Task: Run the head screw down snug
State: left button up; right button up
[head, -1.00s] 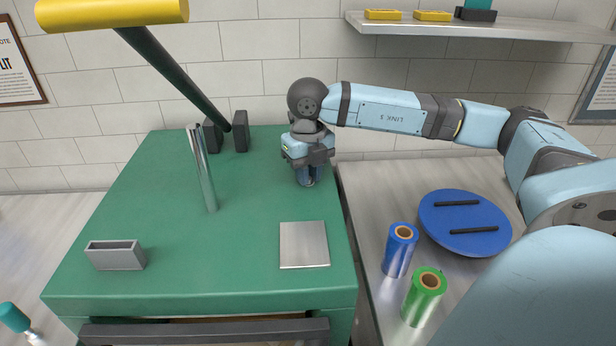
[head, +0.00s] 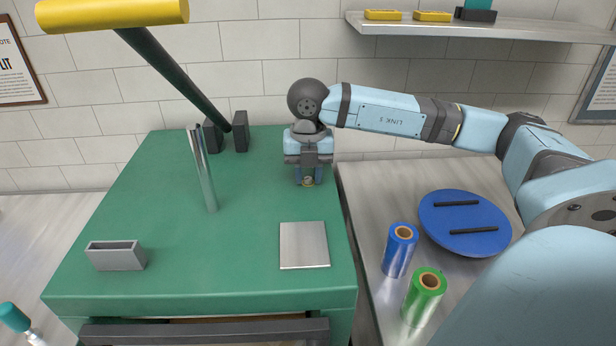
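My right gripper (head: 308,178) points straight down at the back right of the green machine top (head: 250,205). Its two fingers stand apart, one on each side of a small brass-coloured round piece (head: 307,182), which looks like the head screw. Gaps seem to show between the fingers and this piece. Most of the piece is hidden by the gripper, so I cannot tell how far down it sits. My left gripper is not in view.
A dark lever with a yellow grip (head: 112,13) rises at the upper left. A metal post (head: 204,175), a grey box (head: 115,256) and a silver plate (head: 304,246) are on the green top. Blue (head: 399,254) and green (head: 424,297) rolls and a blue disc (head: 463,240) are at right.

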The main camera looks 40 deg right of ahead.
jog(key=shift+r+p, duration=1.05)
jog(key=shift+r, duration=0.55)
jog(key=shift+r+p, duration=0.55)
jog(key=shift+r, duration=0.4)
jog(key=shift+f, duration=0.1)
